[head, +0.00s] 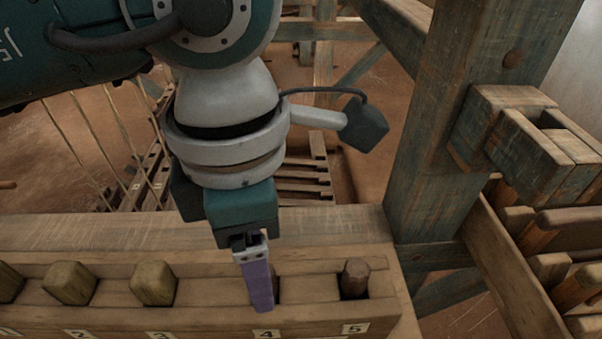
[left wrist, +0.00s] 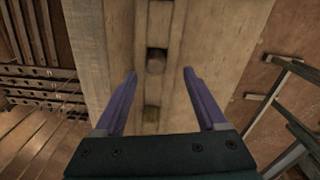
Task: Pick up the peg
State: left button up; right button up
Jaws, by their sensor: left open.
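A dark brown, faceted peg (head: 355,278) stands in the slot by label 5 of the wooden rack (head: 330,326). Paler wooden pegs stand at label 3 (head: 153,283) and label 2 (head: 70,283). My left gripper (head: 258,290) points down at the rack by label 4, its purple fingers hiding most of that slot. In the left wrist view my left gripper (left wrist: 160,84) is open and empty, its fingers spread wide on either side of the rack's slot line.
A thick blue-grey post (head: 432,120) rises at the rack's right end, with a wooden bracket (head: 535,140) on it. Slatted wooden parts (head: 560,245) lie at the far right. Loom frame pieces and threads stand behind the rack over a brown floor.

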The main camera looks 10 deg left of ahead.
pick_arm(q)
jog(key=f, duration=0.5)
jog(key=shift+w+b, duration=0.3)
jog(key=shift+w, duration=0.05)
jog(key=shift+r, duration=0.1)
grip_shut()
